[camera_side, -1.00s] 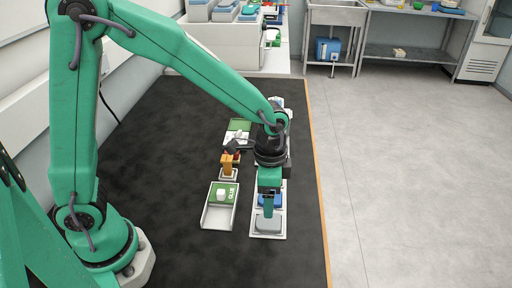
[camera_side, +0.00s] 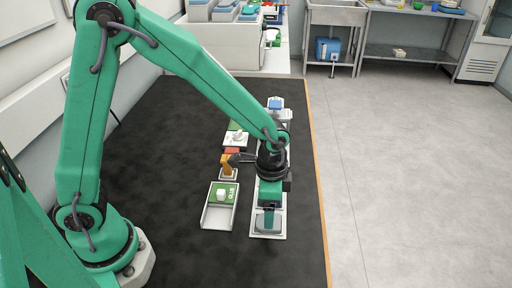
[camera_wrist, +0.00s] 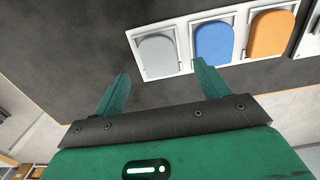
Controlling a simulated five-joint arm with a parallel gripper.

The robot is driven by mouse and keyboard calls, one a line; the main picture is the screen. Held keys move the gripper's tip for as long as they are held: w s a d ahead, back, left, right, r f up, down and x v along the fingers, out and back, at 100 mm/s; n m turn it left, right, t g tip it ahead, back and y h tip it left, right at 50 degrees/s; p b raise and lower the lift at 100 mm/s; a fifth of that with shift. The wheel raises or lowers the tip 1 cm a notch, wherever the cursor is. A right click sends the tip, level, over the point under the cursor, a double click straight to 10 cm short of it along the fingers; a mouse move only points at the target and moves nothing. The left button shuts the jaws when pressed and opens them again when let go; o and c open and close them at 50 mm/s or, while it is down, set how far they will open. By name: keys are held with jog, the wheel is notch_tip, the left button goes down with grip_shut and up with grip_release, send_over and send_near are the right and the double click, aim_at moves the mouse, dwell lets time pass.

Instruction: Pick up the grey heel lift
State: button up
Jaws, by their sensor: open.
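The grey heel lift (camera_side: 267,225) lies in the nearest slot of a white tray (camera_side: 254,234) at the front right of the dark mat. It also shows in the wrist view (camera_wrist: 157,55), beyond my fingertips. My gripper (camera_side: 268,221) is just above the heel lift in the side view and hides part of it. In the wrist view my gripper (camera_wrist: 161,83) has its two green fingers apart with nothing between them.
A blue lift (camera_wrist: 213,42) and an orange lift (camera_wrist: 269,34) sit in neighbouring slots. Left of the tray stand a white holder with a green glue label (camera_side: 221,206) and an orange piece (camera_side: 228,163). The mat (camera_side: 180,150) is bare further left.

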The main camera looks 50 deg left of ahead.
aim_at(260, 220)
jog(key=shift+f, duration=2.3)
jog(key=c, duration=1)
